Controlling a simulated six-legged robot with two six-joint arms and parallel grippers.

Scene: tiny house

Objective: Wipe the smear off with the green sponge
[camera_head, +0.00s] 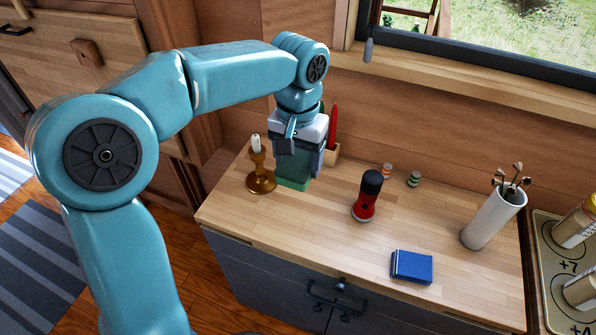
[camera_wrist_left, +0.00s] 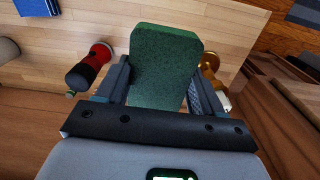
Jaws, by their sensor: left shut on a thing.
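The green sponge (camera_head: 292,183) is between the fingers of my left gripper (camera_head: 300,165), near the back left of the wooden counter top (camera_head: 315,225). In the left wrist view the sponge (camera_wrist_left: 165,65) stands out between the two fingers (camera_wrist_left: 158,88), which are shut on it. The sponge's lower edge is at or just above the counter; I cannot tell whether it touches. I see no smear on the bare counter; the patch under and behind the sponge and gripper is hidden. My right gripper is not in view.
A brass candlestick (camera_head: 261,182) stands close left of the sponge. A red-and-black flashlight (camera_head: 368,196), a blue box (camera_head: 411,266) and a white vase (camera_head: 492,220) stand to the right. A wooden holder (camera_head: 332,153) is close behind. The counter's front middle is clear.

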